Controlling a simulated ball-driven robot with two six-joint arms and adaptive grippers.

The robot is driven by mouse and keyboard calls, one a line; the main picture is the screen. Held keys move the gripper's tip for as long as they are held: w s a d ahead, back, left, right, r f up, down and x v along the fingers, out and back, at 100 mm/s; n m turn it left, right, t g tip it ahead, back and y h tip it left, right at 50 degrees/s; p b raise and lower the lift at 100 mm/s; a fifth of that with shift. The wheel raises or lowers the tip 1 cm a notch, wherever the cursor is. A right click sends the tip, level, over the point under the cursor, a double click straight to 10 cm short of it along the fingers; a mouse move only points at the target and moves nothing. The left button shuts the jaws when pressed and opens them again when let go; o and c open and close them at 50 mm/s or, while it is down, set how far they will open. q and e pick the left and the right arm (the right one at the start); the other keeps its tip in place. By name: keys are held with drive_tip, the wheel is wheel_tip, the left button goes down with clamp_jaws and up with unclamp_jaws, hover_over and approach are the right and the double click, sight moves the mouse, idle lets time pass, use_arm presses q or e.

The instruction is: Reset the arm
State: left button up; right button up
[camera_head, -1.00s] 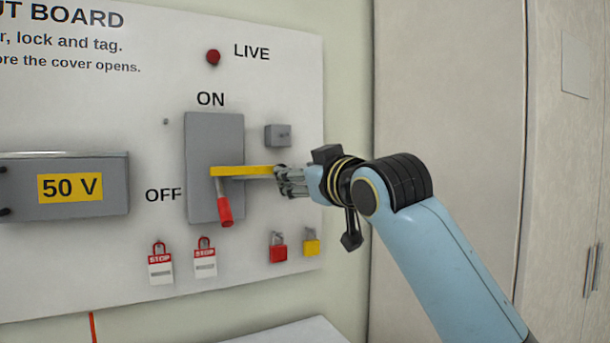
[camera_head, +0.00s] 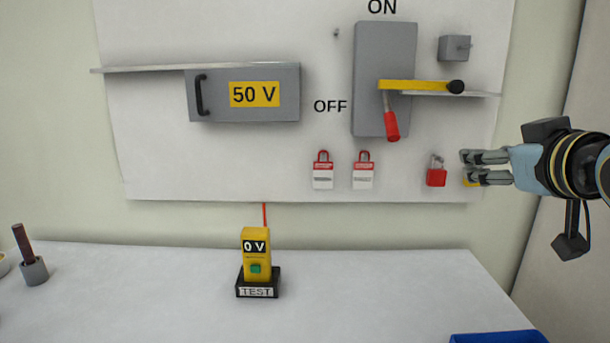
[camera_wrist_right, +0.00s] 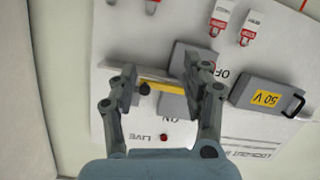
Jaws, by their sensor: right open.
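My right gripper (camera_head: 466,166) is at the right in the head view, open and empty, its fingers pointing left at the board. It is apart from the yellow bar (camera_head: 420,86) with a black knob, which lies across the grey switch box (camera_head: 398,50). The switch's red handle (camera_head: 391,126) hangs down. In the right wrist view, the open fingers of my right gripper (camera_wrist_right: 160,72) spread wide, with the yellow bar (camera_wrist_right: 165,87) showing between them. My left gripper is not in view.
A red padlock (camera_head: 436,177) hangs beside my right fingertips; a yellow one is mostly hidden behind them. Two red-and-white tags (camera_head: 342,172) hang left. A grey 50 V cover (camera_head: 215,105) is on the board. A yellow tester (camera_head: 257,255) reading 0 V stands on the table (camera_head: 380,290).

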drive_tip(key=s+a+f+m+g, duration=0.1)
drive_tip(key=s+f+g, duration=0.5)
drive_tip(key=s+f, duration=0.7)
drive_tip(key=s+f+g, duration=0.5)
drive_tip(key=s+f, duration=0.6)
drive_tip(key=s, duration=0.4)
drive_tip(key=s+d+f+g+b, duration=0.1)
drive_tip(key=s+f+b, duration=0.1)
drive_tip(key=f, duration=1.4)
drive_tip(key=s+d+f+g+b, duration=0.1)
drive_tip(key=s+f+b, duration=0.1)
drive_tip(key=f, duration=1.5)
drive_tip(key=s+d+f+m+g+b, duration=0.1)
drive_tip(key=s+f+b, duration=0.2)
drive_tip(key=s+f, duration=1.4)
drive_tip(key=shift+s, duration=0.35)
